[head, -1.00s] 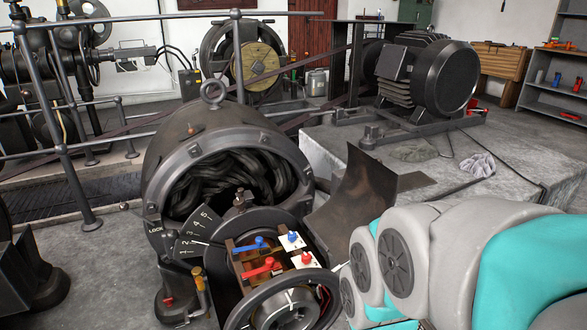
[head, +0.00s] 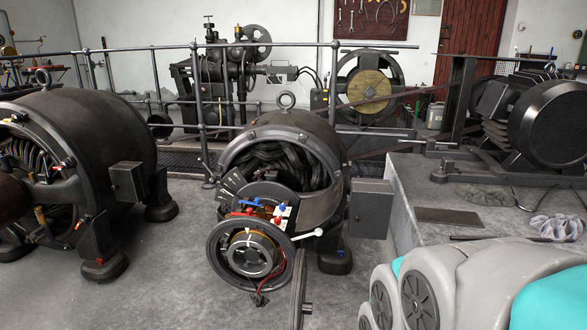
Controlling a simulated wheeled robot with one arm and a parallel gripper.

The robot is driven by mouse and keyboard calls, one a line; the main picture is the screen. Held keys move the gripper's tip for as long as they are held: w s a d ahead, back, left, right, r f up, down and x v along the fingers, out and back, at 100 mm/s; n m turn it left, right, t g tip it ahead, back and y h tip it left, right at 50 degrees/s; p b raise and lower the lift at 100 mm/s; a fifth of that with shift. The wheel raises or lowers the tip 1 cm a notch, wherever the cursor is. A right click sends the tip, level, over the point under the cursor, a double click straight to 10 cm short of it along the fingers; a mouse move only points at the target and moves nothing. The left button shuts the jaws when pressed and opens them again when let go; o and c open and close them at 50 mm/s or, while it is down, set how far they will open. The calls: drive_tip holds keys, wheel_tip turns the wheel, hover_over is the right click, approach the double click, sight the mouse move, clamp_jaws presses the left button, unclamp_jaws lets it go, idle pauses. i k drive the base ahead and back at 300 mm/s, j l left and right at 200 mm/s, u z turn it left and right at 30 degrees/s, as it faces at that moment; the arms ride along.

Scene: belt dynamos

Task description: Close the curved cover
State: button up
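The curved cover (head: 318,209) is a dark curved metal plate at the lower right of the middle dynamo's (head: 318,133) round front opening, in the head view. I cannot tell whether it sits flush with the housing. Dark coiled windings (head: 290,160) show in the opening above and left of it. A handle with a pale tip (head: 315,233) sticks out just below the cover. My gripper is out of view; only my grey and teal arm shows at the lower right.
Another large dynamo (head: 90,140) stands left. A concrete platform (head: 405,205) is at right. Floor between the dynamos is clear.

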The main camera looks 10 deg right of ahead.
sight(314, 212)
drive_tip(key=i+l+u, duration=0.1)
drive_tip(key=l, duration=0.2)
drive_tip(key=i+l, duration=0.15)
drive_tip(key=l, duration=0.15)
drive_tip(key=i+l+u, duration=0.15)
drive_tip(key=l, duration=0.15)
drive_tip(key=i+l+u, duration=0.25)
drive_tip(key=i+l, duration=0.4)
drive_tip(key=i, duration=0.15)
drive_tip(key=k+j+u, duration=0.15)
drive_tip(key=k+j, duration=0.4)
drive_tip(key=k, duration=0.05)
